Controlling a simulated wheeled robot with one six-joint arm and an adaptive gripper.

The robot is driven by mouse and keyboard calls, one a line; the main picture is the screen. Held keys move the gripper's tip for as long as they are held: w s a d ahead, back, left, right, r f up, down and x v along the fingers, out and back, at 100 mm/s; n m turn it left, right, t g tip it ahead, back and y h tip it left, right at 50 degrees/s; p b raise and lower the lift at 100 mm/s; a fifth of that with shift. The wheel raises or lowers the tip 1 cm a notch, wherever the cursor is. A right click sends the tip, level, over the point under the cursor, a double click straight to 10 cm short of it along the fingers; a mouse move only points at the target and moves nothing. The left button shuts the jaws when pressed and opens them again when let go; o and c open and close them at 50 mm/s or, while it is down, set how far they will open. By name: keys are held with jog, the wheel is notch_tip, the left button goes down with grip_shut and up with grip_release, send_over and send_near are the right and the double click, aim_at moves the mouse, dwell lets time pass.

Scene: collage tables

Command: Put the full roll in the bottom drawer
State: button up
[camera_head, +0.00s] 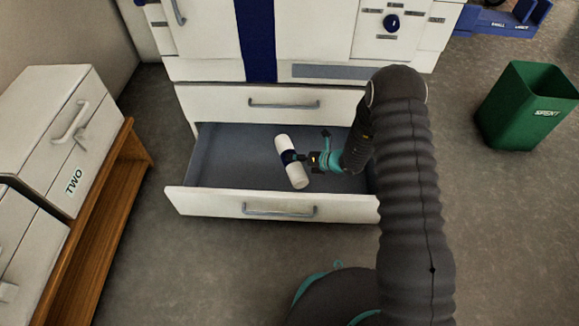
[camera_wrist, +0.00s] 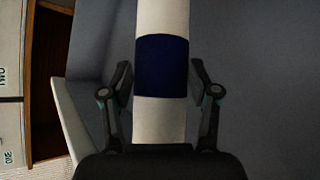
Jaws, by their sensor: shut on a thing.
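The roll (camera_head: 298,175) is a white cylinder with a dark blue band. My gripper (camera_head: 291,158) is shut on it around the band and holds it over the open bottom drawer (camera_head: 232,165). In the wrist view the roll (camera_wrist: 161,112) stands lengthwise between the two fingers (camera_wrist: 161,85). The drawer is pulled out, with a grey inside, a white front and a metal handle (camera_head: 280,210). I cannot tell whether the roll touches the drawer floor. My arm hides the drawer's right end.
A closed drawer (camera_head: 220,103) is above the open one. A white box marked TWO (camera_head: 55,125) stands on a wooden table (camera_head: 110,190) at the left. A green bin marked SPENT (camera_head: 525,108) stands on the floor at the right. The drawer's left part is empty.

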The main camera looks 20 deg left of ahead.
jog(key=x, duration=0.3)
jog(key=shift+s+a+f, duration=0.2)
jog(key=shift+a+f, duration=0.1)
jog(key=shift+f+b, duration=0.45)
jog(key=shift+f, duration=1.45)
jog(key=o, duration=1.3)
jog(key=shift+o, duration=0.2)
